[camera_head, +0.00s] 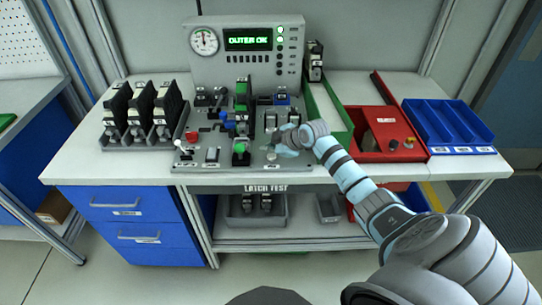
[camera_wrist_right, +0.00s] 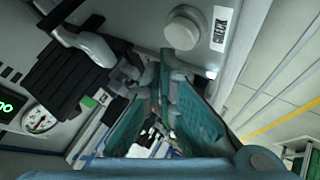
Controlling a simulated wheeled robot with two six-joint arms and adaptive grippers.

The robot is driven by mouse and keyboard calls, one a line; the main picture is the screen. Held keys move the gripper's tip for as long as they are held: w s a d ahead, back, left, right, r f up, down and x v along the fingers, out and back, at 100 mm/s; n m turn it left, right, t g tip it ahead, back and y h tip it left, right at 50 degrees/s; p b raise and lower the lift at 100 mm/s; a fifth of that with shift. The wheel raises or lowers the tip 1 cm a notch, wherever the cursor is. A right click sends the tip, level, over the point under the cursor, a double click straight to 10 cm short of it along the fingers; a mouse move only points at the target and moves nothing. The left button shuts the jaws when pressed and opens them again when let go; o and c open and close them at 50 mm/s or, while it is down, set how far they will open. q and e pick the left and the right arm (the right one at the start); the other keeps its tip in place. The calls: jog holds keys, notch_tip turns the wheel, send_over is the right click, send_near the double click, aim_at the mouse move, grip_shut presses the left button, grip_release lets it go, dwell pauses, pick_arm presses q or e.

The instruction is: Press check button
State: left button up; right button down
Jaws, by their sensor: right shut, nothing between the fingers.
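The check button is a round pale grey knob (camera_wrist_right: 184,28) beside a label reading CHECK in the right wrist view. In the head view, a small pale knob (camera_head: 271,156) at the front right of the grey test panel (camera_head: 225,163) appears to be the same button. My right gripper (camera_head: 284,143) is over the panel's right part, close to that knob. In the wrist view its teal fingers (camera_wrist_right: 166,62) are shut and empty, with their tips just short of the button in the picture. Contact cannot be told. My left gripper is not in view.
The display (camera_head: 248,40) reads OUTER OK. A green button (camera_head: 240,148) and a red knob (camera_head: 191,136) are on the panel. Black parts (camera_head: 142,107) stand in a rack at left. A red box (camera_head: 384,138) and blue tray (camera_head: 447,124) are at right.

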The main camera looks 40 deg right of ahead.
aim_at(270, 157)
jog(key=shift+f, duration=0.1)
dwell(0.5)
jog(key=shift+f, duration=0.35)
jog(key=shift+s+f+b, duration=0.1)
jog(key=shift+f+b, duration=0.4)
jog(key=shift+f, duration=0.05)
dwell(0.6)
jog(key=shift+r+p, duration=0.95)
jog(key=shift+r, duration=0.05)
jog(key=shift+r, duration=0.1)
notch_tip(270, 157, up, 5)
jog(key=p, duration=0.4)
jog(key=shift+p, duration=0.4)
